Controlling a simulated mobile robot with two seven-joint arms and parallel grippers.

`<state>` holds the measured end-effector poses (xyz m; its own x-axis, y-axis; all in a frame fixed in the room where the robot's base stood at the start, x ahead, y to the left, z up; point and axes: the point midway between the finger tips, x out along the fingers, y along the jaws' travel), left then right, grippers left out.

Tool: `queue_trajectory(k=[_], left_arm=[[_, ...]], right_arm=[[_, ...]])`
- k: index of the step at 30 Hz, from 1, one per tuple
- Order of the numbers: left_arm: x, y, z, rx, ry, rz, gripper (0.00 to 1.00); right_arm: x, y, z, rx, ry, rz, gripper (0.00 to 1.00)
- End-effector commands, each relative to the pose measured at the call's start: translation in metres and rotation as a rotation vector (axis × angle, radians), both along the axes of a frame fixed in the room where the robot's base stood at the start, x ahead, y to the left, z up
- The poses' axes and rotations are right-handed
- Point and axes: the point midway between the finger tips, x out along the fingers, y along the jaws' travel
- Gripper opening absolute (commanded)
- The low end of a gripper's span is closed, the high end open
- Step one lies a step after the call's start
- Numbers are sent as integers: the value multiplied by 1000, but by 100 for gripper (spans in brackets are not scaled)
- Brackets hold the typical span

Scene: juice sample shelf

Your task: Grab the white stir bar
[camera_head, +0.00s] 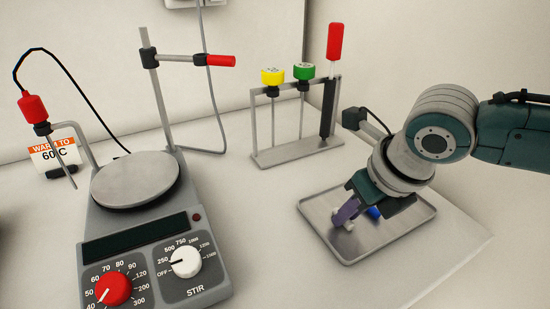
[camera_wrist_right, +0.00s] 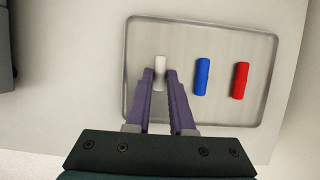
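The white stir bar (camera_wrist_right: 160,65) lies on the metal tray and shows between my right gripper's fingertips in the right wrist view. My right gripper (camera_wrist_right: 160,76) has its purple fingers apart, one on each side of the bar; I see no clear grip on it. In the head view the right gripper (camera_head: 347,215) points down low over the tray, and its fingers partly hide the white bar. My left gripper is not in view.
The tray (camera_wrist_right: 215,25) also holds a blue bar (camera_wrist_right: 202,77) and a red bar (camera_wrist_right: 240,80), right of the white one. A rack (camera_head: 295,153) with yellow, green and red-handled tools stands behind the tray. A stirring hotplate (camera_head: 137,180) stands at left.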

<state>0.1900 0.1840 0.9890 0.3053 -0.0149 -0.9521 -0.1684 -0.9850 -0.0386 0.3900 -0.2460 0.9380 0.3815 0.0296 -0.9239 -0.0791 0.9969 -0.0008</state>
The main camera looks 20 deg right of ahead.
Motion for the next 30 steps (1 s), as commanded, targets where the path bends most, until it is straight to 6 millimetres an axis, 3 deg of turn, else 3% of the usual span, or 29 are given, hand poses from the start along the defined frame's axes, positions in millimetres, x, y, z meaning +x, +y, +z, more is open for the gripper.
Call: queue_trajectory(k=[5,23,30], left_arm=[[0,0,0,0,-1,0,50],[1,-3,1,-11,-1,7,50],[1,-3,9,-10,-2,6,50]], right_arm=[[0,0,0,0,0,0,0],[0,0,3,0,-1,0,0],[1,-1,34,-2,-4,2,0]])
